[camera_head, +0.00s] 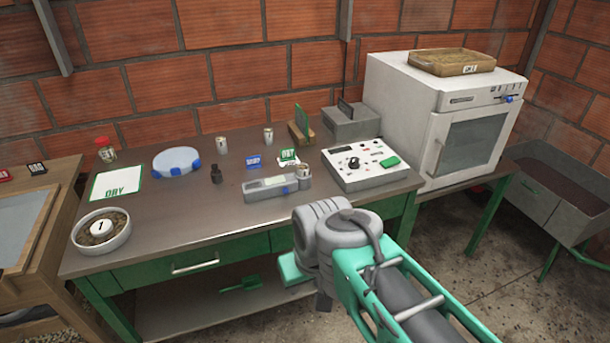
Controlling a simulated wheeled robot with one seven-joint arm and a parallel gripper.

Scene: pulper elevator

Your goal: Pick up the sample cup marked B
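Small light cups with dark marks stand on the bench. One cup (221,145) is at the back middle and another cup (268,136) is to its right. A third cup (302,171) sits at the right end of a grey holder. The marks are too small to read, so I cannot tell which cup is B. My arm reaches in from the lower right, with its grey joint in front of the bench's front edge. The fingers of my gripper do not show.
A white oven (440,115) stands right.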

